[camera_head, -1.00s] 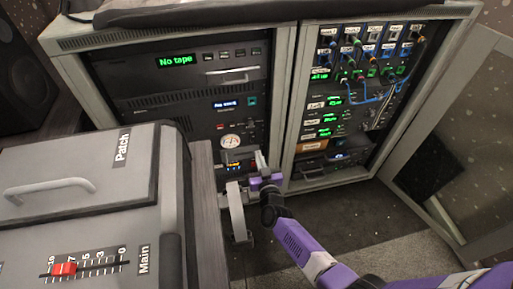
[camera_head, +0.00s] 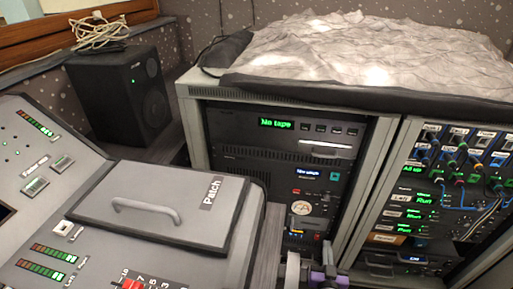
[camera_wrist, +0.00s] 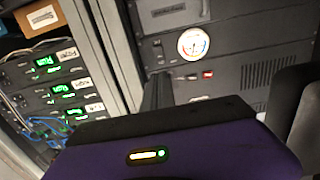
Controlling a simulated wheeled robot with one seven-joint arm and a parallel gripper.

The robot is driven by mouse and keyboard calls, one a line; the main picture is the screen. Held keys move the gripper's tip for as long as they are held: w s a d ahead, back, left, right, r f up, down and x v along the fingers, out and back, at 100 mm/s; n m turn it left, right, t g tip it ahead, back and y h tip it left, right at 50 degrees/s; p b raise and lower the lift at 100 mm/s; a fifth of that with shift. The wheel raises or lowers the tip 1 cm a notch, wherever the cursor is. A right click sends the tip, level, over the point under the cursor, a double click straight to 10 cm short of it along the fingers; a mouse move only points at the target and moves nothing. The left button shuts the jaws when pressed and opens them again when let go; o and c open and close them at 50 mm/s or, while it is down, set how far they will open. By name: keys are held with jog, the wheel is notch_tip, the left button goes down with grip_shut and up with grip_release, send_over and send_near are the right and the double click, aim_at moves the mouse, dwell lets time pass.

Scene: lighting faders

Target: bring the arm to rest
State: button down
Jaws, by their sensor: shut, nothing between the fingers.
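My gripper (camera_head: 310,272) shows only in part at the bottom edge of the head view, in front of the left rack bay. Its grey pieces and purple body are cut off by the frame. In the wrist view the purple gripper body (camera_wrist: 185,150) fills the lower part. The dark fingers (camera_wrist: 157,92) stand up from it, shut and empty, in front of the rack. The rest of my arm is out of the head view.
A rack (camera_head: 193,110) with a "No tape" unit (camera_head: 276,124) stands behind. A patch-cable bay (camera_head: 455,175) is at right. The console (camera_head: 90,225) with its handled Patch lid (camera_head: 160,205) is at left. A speaker (camera_head: 120,95) stands behind it. A crumpled sheet (camera_head: 370,60) covers the rack top.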

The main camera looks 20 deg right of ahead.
jog(key=s+a+r+n+t+y, duration=0.1)
jog(key=s+a+r+n+y, duration=0.3)
jog(key=s+a, duration=0.6)
jog(key=s+a+r+t+y, duration=0.1)
jog(key=s+a+r+y, duration=0.2)
jog(key=s+a+r, duration=0.7)
jog(key=s+r+n+g+y, duration=0.1)
jog(key=s+r+n+y, duration=0.2)
jog(key=s+r, duration=0.8)
notch_tip(320, 180, up, 13)
jog(key=p, duration=1.4)
jog(key=shift+s, duration=0.1)
